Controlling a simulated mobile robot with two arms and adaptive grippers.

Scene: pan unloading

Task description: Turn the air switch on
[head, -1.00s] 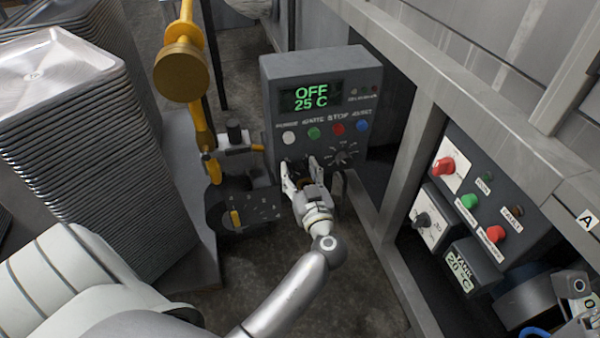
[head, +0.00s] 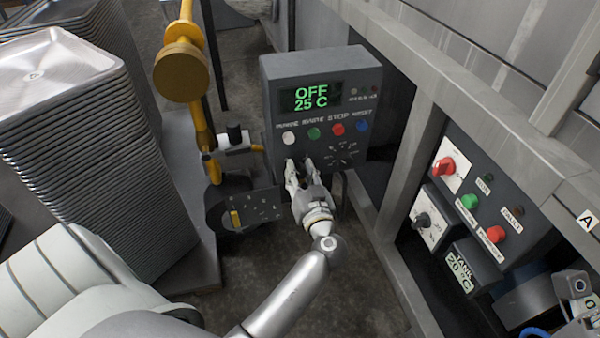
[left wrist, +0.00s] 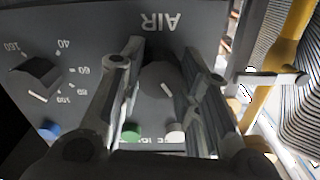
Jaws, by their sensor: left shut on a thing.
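The grey control box (head: 318,68) faces me in the head view, with a green display (head: 311,97) reading OFF and 25 C. In the left wrist view the word AIR (left wrist: 161,22) appears upside down beside a round dark knob, the air switch (left wrist: 158,82), with a pale pointer line. My left gripper (head: 299,168) is at the lower front of the box. In the left wrist view its fingers stand on either side of the air switch and are shut on it. In the head view the fingers largely hide the switch. My right gripper is not in view.
A row of coloured buttons (head: 338,130) and a temperature dial (head: 344,153) sit close to the left gripper. A yellow pipe (head: 203,125) and stacked trays (head: 90,130) stand to the left. A metal frame post (head: 408,170) and a second panel (head: 490,190) are at the right.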

